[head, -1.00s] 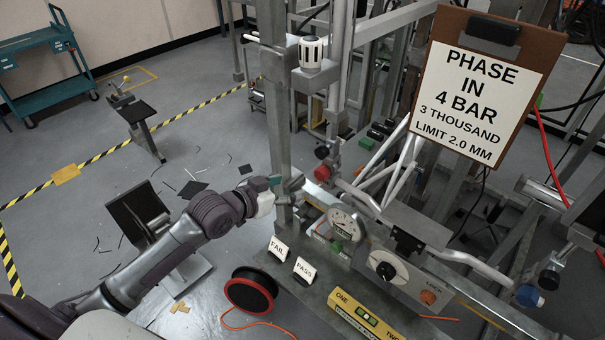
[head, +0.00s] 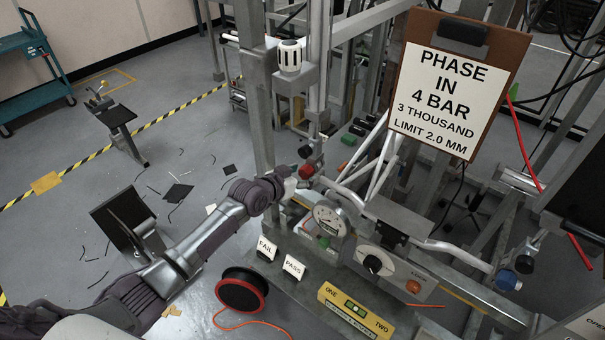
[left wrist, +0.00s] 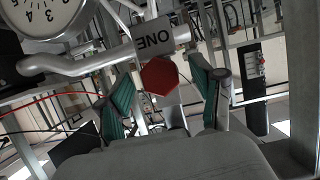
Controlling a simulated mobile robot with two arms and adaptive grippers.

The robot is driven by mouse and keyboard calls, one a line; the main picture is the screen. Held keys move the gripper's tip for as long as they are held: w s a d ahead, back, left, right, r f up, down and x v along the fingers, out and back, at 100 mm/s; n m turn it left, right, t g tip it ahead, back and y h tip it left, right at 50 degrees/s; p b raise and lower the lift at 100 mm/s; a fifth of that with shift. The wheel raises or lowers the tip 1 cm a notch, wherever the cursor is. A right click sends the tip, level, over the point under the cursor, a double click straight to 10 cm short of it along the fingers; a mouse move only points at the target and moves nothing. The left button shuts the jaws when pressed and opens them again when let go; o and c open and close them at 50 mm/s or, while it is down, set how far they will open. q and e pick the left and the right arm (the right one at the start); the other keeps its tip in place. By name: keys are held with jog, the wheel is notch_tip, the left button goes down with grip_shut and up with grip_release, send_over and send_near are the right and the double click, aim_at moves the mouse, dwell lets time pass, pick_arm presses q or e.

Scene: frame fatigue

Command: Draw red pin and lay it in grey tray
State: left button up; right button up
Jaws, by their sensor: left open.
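The red pin shows as a red knob (head: 306,172) on the metal frame, below a black knob. In the left wrist view its red hexagonal head (left wrist: 160,76) faces the camera, just below a grey tag reading ONE (left wrist: 153,40). My left gripper (head: 297,181) is close to the pin in the head view. In the left wrist view its two teal fingers stand apart, with the red head seen between and slightly above the tips (left wrist: 162,95). It is open and holds nothing. I cannot pick out the grey tray for certain. My right gripper is not in view.
A dial gauge (head: 329,220) and bent grey tubes lie just right of the gripper. A clipboard (head: 462,85) hangs at upper right.

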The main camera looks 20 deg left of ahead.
pick_arm(q)
jog(key=shift+w, duration=0.1)
grip_shut()
dwell(0.6)
